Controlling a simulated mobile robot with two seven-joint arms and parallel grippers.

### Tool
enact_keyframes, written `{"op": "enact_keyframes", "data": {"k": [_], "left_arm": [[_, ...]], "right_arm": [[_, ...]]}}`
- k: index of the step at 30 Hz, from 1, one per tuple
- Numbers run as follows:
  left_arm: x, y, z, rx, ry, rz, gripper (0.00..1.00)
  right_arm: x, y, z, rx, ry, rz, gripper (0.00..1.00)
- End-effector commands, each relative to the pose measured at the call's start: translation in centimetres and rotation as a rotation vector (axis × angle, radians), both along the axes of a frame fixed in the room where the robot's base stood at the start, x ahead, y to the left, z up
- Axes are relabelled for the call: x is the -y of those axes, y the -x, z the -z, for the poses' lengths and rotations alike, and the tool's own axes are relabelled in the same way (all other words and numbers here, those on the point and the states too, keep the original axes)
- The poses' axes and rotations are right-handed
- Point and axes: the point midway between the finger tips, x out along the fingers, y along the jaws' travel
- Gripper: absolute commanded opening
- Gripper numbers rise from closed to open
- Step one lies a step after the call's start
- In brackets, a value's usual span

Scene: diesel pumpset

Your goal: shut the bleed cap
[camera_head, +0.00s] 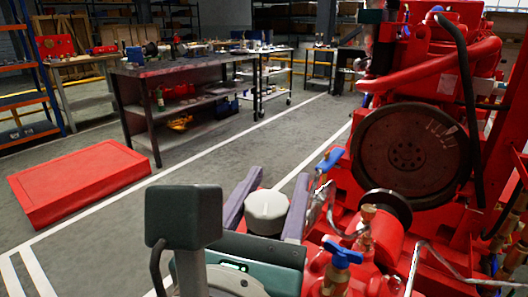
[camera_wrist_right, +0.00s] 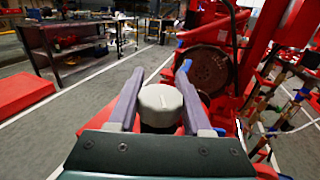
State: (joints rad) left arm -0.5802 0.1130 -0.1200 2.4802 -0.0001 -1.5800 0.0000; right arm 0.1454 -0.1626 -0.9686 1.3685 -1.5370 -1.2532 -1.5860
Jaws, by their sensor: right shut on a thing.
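In the right wrist view the gripper (camera_wrist_right: 161,72) reaches forward past the cap on both sides. What lies beneath the cap is mostly hidden by the gripper body. My left gripper is not in view.
The red pumpset with its dark flywheel (camera_head: 412,157) stands close on the right. A blue-handled valve (camera_head: 342,253) and a blue lever (camera_head: 330,160) are near my right gripper. A red box (camera_head: 80,182) lies on the floor at left. Workbenches (camera_head: 190,72) stand behind, with clear floor between.

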Motion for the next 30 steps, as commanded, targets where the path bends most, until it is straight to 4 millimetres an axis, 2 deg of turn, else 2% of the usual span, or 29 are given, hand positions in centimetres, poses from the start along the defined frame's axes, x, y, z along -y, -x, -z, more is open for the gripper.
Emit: {"op": "enact_keyframes", "data": {"k": [10, 11, 18, 26, 30], "left_arm": [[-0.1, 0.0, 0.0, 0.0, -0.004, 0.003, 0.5], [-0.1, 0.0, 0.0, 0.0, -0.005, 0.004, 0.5], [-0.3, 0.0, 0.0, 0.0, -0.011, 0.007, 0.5], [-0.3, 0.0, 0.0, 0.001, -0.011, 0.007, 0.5], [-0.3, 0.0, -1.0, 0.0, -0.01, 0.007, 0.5]], "right_arm": [[0.0, 0.0, -0.1, 0.003, 0.0, 0.003, 0.0], [0.0, 0.0, -0.1, 0.003, 0.0, 0.003, 0.5], [0.0, 0.0, -0.1, 0.002, 0.0, 0.002, 0.77], [0.0, 0.0, -0.1, 0.001, -0.001, 0.002, 0.8], [0.3, -0.4, -1.0, 0.002, 0.001, 0.001, 0.8]]}}
